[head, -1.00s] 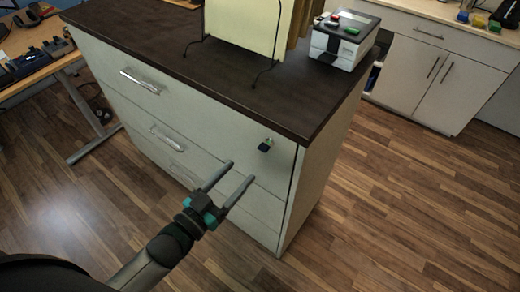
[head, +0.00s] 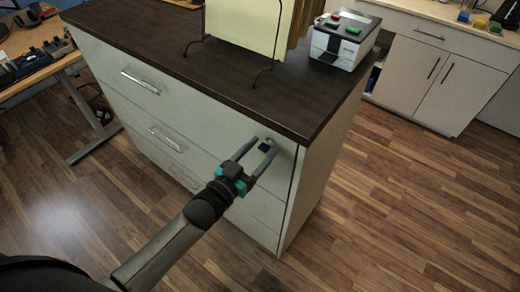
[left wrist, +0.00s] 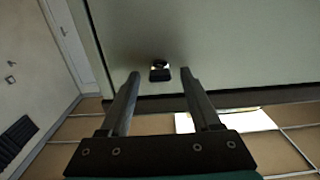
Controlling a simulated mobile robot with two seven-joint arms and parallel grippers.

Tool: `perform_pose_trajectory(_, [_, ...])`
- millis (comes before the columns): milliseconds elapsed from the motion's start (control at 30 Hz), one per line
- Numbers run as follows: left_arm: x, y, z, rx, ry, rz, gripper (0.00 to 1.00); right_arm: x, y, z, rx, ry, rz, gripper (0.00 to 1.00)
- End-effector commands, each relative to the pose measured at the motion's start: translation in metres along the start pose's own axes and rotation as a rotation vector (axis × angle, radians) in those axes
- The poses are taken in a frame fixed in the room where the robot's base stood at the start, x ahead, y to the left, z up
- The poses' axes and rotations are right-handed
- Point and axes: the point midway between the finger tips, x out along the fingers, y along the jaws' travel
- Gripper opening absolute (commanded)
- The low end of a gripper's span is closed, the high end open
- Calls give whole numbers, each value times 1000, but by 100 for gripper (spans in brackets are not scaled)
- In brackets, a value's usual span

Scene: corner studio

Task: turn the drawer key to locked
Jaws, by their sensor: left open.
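The drawer key (head: 264,147) is a small dark piece in the lock at the upper right of the white cabinet's front. A small green spot shows just above it. In the left wrist view the key (left wrist: 160,74) has a dark, wide head and stands out from the pale drawer front. My left gripper (head: 259,149) is open, its two fingers pointing at the key. In the left wrist view the fingertips (left wrist: 160,74) lie to either side of the key, with a gap on both sides. I cannot tell how far they reach along it. My right gripper is not in view.
The cabinet's dark top (head: 170,45) overhangs above the lock. It bears a white box with coloured buttons (head: 343,42) and a wire stand with a cream panel (head: 250,22). Drawer handles (head: 140,82) are to the left. Wooden floor (head: 400,220) lies clear at right.

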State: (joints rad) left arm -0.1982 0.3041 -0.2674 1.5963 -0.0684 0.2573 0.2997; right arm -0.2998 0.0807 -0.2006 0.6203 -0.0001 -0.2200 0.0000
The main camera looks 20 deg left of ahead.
Motion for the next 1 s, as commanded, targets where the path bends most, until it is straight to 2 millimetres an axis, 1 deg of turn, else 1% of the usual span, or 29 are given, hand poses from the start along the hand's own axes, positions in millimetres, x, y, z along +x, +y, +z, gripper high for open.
perform_pose_trajectory(33, [0,0,0,0,0,0,64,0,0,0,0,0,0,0])
perform_pose_trajectory(67, [0,0,0,0,0,0,62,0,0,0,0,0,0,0])
perform_pose_trajectory(600, [0,0,0,0,0,0,1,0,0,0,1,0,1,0])
perform_pose_trajectory(1000, [0,0,0,11,0,0,0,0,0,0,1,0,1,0])
